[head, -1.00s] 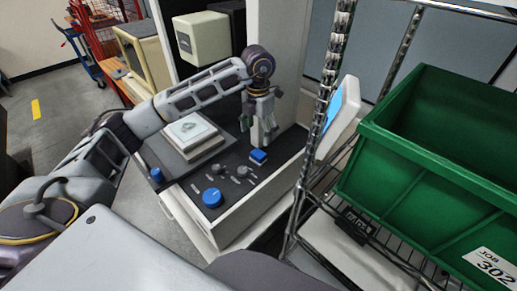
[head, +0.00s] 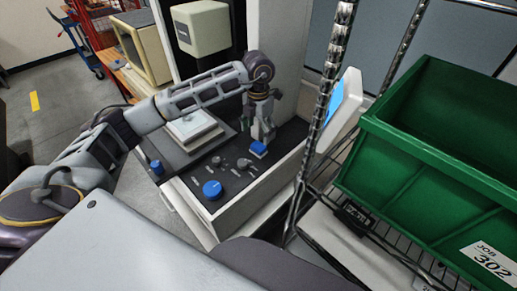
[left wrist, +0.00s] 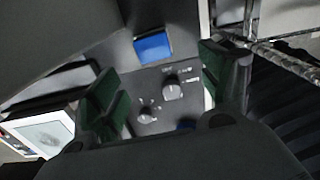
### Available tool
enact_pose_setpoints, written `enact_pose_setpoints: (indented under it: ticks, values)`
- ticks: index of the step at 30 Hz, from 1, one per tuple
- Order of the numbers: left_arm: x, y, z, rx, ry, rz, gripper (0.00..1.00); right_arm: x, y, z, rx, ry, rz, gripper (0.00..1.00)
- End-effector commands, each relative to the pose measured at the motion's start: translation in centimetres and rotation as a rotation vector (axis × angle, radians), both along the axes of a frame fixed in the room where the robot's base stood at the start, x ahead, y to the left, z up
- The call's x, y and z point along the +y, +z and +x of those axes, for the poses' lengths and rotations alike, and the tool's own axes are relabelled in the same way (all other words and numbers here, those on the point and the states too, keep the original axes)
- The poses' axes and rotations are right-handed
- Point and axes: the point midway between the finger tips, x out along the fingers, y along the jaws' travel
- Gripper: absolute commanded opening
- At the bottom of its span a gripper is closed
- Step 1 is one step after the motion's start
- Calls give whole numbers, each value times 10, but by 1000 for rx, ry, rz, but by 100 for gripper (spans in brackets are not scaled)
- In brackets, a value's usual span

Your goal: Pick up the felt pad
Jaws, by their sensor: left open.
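The felt pad (head: 258,148) looks like a small blue square block on the dark control deck of the measuring machine. It also shows in the left wrist view (left wrist: 153,47), near the top centre. My left gripper (head: 262,130) points down just above and behind the pad in the head view, open and empty. In the left wrist view its two green-padded fingers (left wrist: 160,88) stand wide apart, with the pad beyond them, apart from both. My right gripper is not in view.
Grey knobs (head: 244,164) and a large blue knob (head: 212,190) sit on the deck near the pad. A white plate (head: 192,125) lies to its left. A chrome rack post (head: 327,105) and a green bin (head: 440,150) stand on the right.

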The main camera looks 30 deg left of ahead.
Motion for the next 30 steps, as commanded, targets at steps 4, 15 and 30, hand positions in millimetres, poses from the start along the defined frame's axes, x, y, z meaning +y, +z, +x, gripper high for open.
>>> enact_pose_setpoints:
  ticks: [4, 15, 30]
  values:
    - [1, -19, -1, 2, 1, 1, 79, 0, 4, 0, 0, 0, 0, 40]
    - [1, -44, 0, -1, -1, 0, 79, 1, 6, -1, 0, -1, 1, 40]
    - [4, -55, 0, 2, 2, 2, 79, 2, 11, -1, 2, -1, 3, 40]
